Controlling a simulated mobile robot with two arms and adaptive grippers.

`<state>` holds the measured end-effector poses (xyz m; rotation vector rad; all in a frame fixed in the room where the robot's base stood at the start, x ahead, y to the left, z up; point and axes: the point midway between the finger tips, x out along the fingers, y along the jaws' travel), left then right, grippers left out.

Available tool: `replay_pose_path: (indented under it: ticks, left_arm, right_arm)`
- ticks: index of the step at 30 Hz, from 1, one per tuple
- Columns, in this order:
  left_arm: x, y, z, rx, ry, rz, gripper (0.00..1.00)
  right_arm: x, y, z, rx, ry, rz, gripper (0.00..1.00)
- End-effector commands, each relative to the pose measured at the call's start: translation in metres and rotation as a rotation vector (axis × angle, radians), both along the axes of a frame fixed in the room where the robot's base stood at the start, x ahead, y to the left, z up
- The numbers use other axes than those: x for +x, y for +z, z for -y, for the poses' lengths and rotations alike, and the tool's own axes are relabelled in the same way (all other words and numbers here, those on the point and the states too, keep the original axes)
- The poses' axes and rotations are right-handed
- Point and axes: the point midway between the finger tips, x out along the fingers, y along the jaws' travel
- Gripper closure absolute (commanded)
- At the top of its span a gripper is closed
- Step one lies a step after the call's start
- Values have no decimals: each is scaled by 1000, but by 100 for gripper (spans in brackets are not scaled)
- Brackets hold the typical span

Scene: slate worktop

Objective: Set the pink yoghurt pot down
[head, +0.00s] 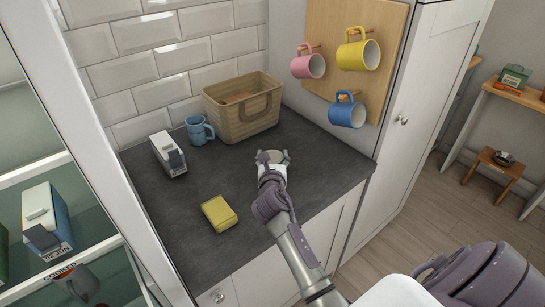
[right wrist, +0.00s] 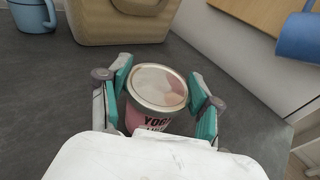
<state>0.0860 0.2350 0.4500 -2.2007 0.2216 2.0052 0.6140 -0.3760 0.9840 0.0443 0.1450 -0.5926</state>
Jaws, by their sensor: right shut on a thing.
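The pink yoghurt pot (right wrist: 157,88) is upright between the teal-padded fingers of my right gripper (right wrist: 163,97) in the right wrist view. Its silver-rimmed lid faces up and pink wall with lettering shows below. My right gripper (head: 272,157) is shut on it, over the slate worktop (head: 248,177) in front of the basket. In the head view the gripper mostly covers the pot. The pot's base is hidden, so I cannot tell whether it touches the worktop. My left gripper is not in view.
A woven basket (head: 240,122) stands behind the pot. A blue mug (head: 196,131), a white-and-grey carton (head: 167,152) and a yellow block (head: 219,213) stand to the left. Mugs hang on a wooden board (head: 330,27) above. Bare worktop lies between the block and gripper.

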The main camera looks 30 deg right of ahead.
Motion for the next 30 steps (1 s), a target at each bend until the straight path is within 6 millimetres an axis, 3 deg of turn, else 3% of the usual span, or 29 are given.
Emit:
replay_pose_path:
  ticks: [2, 3, 7, 19, 30]
  left_arm:
    - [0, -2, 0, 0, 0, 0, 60]
    - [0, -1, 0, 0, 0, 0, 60]
    - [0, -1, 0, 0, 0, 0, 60]
    - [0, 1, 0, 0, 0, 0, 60]
    - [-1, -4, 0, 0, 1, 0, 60]
  right_arm:
    - [0, -3, 0, -1, 0, -1, 77]
    - [0, -3, 0, 1, 0, -1, 31]
    - [0, -3, 0, 1, 0, -1, 11]
    - [-1, 2, -1, 1, 1, -1, 11]
    - [-60, 10, -41, 1, 2, -1, 11]
